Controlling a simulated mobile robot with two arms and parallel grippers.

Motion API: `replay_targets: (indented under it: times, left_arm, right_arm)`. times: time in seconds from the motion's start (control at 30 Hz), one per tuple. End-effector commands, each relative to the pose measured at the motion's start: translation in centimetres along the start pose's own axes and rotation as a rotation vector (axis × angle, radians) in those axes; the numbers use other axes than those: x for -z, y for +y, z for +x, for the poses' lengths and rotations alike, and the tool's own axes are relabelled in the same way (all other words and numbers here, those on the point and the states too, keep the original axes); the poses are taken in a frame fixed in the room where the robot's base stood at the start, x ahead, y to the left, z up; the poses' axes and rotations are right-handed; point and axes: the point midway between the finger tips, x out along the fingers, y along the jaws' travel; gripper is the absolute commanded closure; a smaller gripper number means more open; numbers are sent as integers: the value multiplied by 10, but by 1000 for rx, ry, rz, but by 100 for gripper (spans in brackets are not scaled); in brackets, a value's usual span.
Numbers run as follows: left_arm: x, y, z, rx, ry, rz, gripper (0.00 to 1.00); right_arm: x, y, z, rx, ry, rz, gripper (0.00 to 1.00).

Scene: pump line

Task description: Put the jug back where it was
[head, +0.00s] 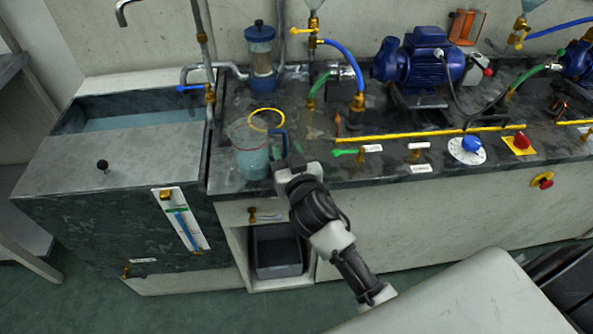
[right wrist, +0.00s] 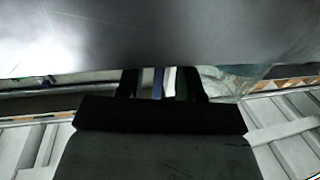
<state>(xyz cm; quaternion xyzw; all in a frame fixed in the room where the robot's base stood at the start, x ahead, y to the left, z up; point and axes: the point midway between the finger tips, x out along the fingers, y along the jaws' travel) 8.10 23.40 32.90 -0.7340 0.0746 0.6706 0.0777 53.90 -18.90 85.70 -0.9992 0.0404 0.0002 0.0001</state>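The jug (head: 251,158) is clear, with pale blue liquid and a blue handle (head: 278,143) on its right side. It stands upright near the front edge of the dark bench. My right gripper (head: 284,168) is at the handle side of the jug, low over the bench edge. In the right wrist view its two fingers (right wrist: 162,84) are apart, with a blue upright strip, probably the handle, between them and gaps beside it. Part of the clear jug (right wrist: 228,84) shows to the right. Contact is not clear. My left gripper is not in view.
A yellow ring (head: 266,120) lies just behind the jug. A sink basin (head: 110,145) is at the left. A blue-capped filter (head: 261,55), hoses and a blue pump (head: 420,62) stand behind. A yellow strip (head: 430,134), green-handled valve (head: 345,152) and blue knob (head: 471,143) lie right.

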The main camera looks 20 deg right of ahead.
Motion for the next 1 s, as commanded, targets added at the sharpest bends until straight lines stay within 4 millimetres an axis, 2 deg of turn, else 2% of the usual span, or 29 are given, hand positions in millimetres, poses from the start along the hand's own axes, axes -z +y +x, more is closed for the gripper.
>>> replay_targets:
  times: [0.3,0.5,0.63,0.87,0.97,1.0]
  left_arm:
    - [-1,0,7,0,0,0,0]
    - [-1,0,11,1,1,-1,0]
    - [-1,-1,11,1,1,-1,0]
    - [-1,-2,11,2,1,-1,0]
    - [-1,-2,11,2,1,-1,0]
    - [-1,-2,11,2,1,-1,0]
  right_arm:
    - [-2,0,-69,-1,-3,4,63]
    - [-1,0,-97,-1,0,3,63]
    - [0,0,-104,-2,1,2,63]
    - [0,0,-106,-1,0,1,63]
    - [-16,-2,-103,9,-35,-9,63]
    - [-32,-5,-101,18,-68,-19,63]
